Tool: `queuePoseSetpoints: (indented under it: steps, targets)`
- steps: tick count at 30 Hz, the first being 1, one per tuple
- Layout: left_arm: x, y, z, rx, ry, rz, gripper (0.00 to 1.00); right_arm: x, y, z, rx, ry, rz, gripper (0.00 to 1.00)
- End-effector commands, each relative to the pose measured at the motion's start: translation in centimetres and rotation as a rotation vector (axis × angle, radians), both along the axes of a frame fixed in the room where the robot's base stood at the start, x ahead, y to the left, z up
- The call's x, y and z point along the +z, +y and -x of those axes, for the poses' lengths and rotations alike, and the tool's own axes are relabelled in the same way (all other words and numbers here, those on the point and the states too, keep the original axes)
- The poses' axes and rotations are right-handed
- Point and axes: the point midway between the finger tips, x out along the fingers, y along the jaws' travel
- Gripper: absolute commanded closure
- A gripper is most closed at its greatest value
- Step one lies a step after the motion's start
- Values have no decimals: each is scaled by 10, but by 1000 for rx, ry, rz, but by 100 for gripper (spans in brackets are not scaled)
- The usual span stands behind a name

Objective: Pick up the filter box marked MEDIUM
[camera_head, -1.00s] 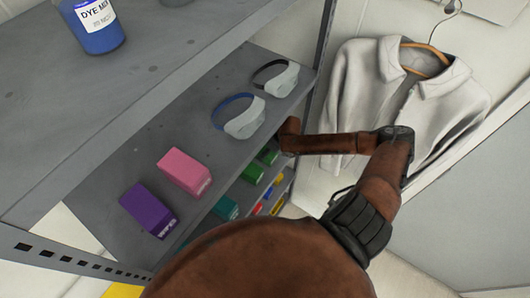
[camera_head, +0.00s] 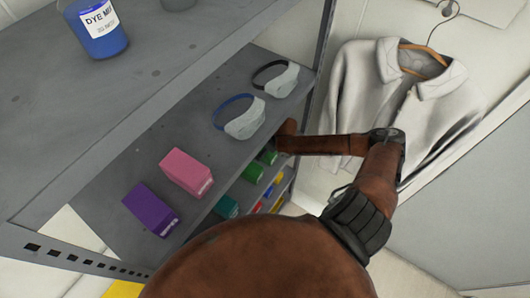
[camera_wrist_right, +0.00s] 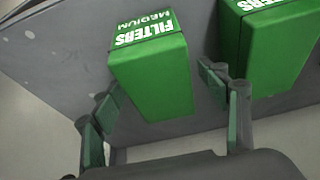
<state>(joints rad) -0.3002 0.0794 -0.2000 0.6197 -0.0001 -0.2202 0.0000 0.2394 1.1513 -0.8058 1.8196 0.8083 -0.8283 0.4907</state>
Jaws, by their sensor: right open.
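The green filter box marked MEDIUM (camera_wrist_right: 150,80) is in the middle of the right wrist view, its label end facing up and upside down in the picture. My right gripper (camera_wrist_right: 161,92) is open, with one finger at each side of this box's near end. I cannot tell whether the fingers touch it. A second green box marked FILTERS (camera_wrist_right: 275,55) stands to the right, its size word not readable. In the head view, green boxes (camera_head: 253,172) show on the lower shelf, too small to read. The shelf and my arm hide the right gripper there. My left gripper is not in view.
Above, a shelf holds a purple box (camera_head: 150,210), a pink box (camera_head: 186,172) and two goggles (camera_head: 245,121). A teal box (camera_head: 227,207) and small red, yellow and blue items sit below. The right gripper's other finger is close to the second green box.

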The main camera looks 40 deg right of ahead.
Motion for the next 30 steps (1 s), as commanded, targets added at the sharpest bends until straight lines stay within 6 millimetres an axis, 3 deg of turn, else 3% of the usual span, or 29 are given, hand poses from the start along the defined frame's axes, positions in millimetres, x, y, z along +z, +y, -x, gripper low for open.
queuePoseSetpoints:
  steps: [7,27,30]
  targets:
    - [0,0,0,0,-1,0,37,0,0,0,0,0,0,32]
    - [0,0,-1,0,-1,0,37,0,0,0,0,-1,0,78]
    - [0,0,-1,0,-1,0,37,0,0,0,0,-1,0,79]
